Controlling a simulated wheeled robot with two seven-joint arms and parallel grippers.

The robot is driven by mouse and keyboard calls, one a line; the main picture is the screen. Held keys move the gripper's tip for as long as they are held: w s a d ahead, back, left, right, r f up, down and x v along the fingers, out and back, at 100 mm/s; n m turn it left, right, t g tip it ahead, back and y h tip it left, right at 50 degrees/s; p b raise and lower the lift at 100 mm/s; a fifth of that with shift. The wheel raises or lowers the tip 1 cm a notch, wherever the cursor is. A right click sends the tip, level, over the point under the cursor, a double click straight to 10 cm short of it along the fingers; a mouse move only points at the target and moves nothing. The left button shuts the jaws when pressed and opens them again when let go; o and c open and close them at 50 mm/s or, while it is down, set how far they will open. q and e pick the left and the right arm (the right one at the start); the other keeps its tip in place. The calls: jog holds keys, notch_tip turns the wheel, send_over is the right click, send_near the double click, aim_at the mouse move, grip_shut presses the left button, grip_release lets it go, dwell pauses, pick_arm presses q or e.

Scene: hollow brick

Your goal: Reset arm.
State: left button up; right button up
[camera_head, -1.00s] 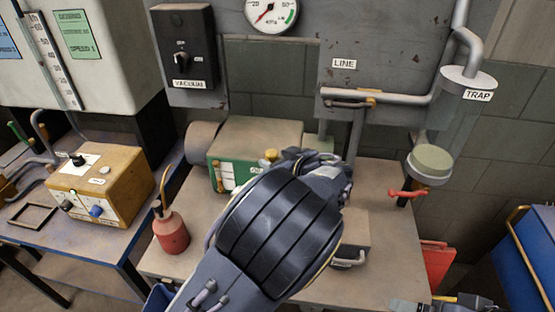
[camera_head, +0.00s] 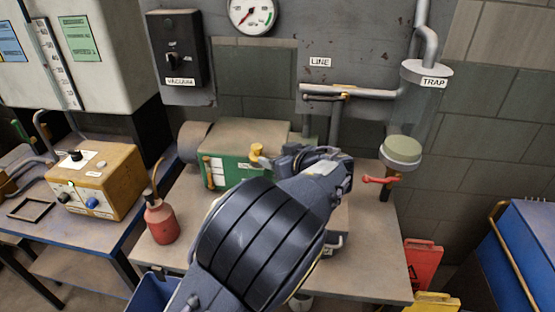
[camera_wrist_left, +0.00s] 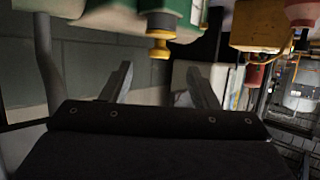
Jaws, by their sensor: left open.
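My left arm comes in from the bottom of the head view, and its wrist end (camera_head: 335,180) is in front of the green pump (camera_head: 228,173) on the bench. In the left wrist view the two fingers of my left gripper (camera_wrist_left: 159,78) are apart with nothing between them. A yellow knob (camera_wrist_left: 158,42) is just beyond the fingertips, apart from them; it also shows in the head view (camera_head: 257,153). The fingertips are hard to make out in the head view. My right gripper does not show.
A red oil can (camera_head: 161,220) stands on the bench (camera_head: 375,265), left of my arm. A red valve handle (camera_head: 379,180) hangs below the trap (camera_head: 402,150) at right. A yellow control box (camera_head: 97,180) is on the blue table. A blue cabinet (camera_head: 525,255) is far right.

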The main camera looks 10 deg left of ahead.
pick_arm(q)
jog(key=s+a+f+m+g+h, duration=0.1)
jog(key=s+a+f+g+h, duration=0.2)
jog(key=s+a, duration=0.35)
jog(key=s+a+f+g+h, duration=0.3)
jog(key=s+a, duration=0.3)
jog(key=a, duration=0.1)
jog(key=s+d+r+m+t+h, duration=0.1)
jog(key=s+m+h, duration=0.2)
jog(key=s, duration=0.8)
jog(key=s+d+m+t+h, duration=0.1)
jog(key=s+d+m+h, duration=0.1)
jog(key=s, duration=1)
jog(key=shift+s+d+r+m+h, duration=0.35)
jog(key=shift+m+h, duration=0.45)
jog(key=shift+h, duration=0.3)
jog(key=shift+a, duration=0.1)
